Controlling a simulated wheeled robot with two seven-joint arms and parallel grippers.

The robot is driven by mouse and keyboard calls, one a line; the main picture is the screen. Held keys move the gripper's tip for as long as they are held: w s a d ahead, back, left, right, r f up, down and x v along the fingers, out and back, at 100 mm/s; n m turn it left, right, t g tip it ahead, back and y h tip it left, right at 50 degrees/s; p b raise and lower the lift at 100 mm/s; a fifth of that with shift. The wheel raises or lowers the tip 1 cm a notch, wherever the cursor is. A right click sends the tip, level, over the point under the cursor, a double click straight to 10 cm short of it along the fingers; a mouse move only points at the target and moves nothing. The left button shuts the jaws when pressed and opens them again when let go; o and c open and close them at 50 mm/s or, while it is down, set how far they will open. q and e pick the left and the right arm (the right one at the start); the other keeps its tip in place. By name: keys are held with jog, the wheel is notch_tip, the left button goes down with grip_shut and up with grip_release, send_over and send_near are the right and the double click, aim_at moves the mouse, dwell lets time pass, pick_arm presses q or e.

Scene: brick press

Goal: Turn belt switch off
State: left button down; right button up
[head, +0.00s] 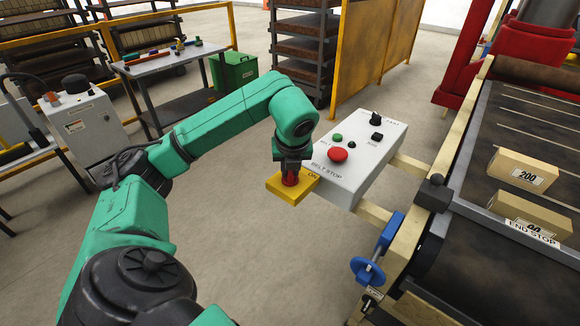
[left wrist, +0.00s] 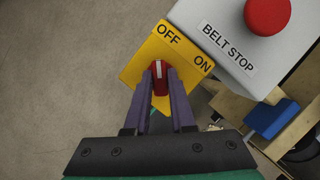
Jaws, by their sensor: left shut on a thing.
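The belt switch is a red knob (left wrist: 160,72) with a white mark, on a yellow plate (left wrist: 133,72) lettered OFF and ON. In the head view the yellow plate (head: 312,186) juts from the near left end of the grey control box. My left gripper (head: 290,176) reaches down onto the knob from above. In the left wrist view its two fingers (left wrist: 161,90) are shut on the knob, one on each side. The white mark points up in that picture, towards the OFF lettering rather than ON. My right gripper is not in view.
The grey box (head: 372,165) carries a red BELT STOP button (head: 337,154) close to my gripper, plus a green button (head: 337,137) and black knobs. A conveyor (head: 520,130) with cartons (head: 522,171) and a blue handwheel (head: 367,271) stand right. Floor left of the box is clear.

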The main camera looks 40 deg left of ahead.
pick_arm(q)
jog(key=shift+s+f, duration=0.1)
jog(key=shift+f, duration=0.05)
dwell(0.3)
jog(key=c, duration=0.8)
grip_release()
jog(key=shift+o, duration=0.2)
jog(key=shift+r, duration=0.2)
jog(key=shift+d+r, duration=0.1)
jog(key=shift+r, duration=0.2)
jog(key=p+v, duration=0.6)
jog(key=v, duration=0.7)
jog(key=shift+d+r, duration=0.2)
jog(key=shift+r, duration=0.1)
